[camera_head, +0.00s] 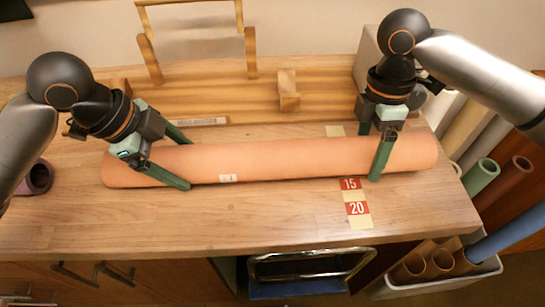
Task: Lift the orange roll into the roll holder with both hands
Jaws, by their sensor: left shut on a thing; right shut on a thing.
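The orange roll (285,160) is a long tube lying left to right across the wooden table, with a small white label near its middle. My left gripper (184,165) is shut on the roll near its left end, with green fingers on either side. My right gripper (372,155) is shut on the roll toward its right end, one finger in front and one behind. I cannot tell whether the roll touches the tabletop. The wooden roll holder (220,95), with upright posts, stands at the back of the table behind the roll.
Red markers reading 15 and 20 (357,208) lie on the table (270,215) in front of the roll. A dark purple pot (38,178) stands at the left. More rolls (482,178) stand at the right, beyond the table edge. The front of the tabletop is mostly clear.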

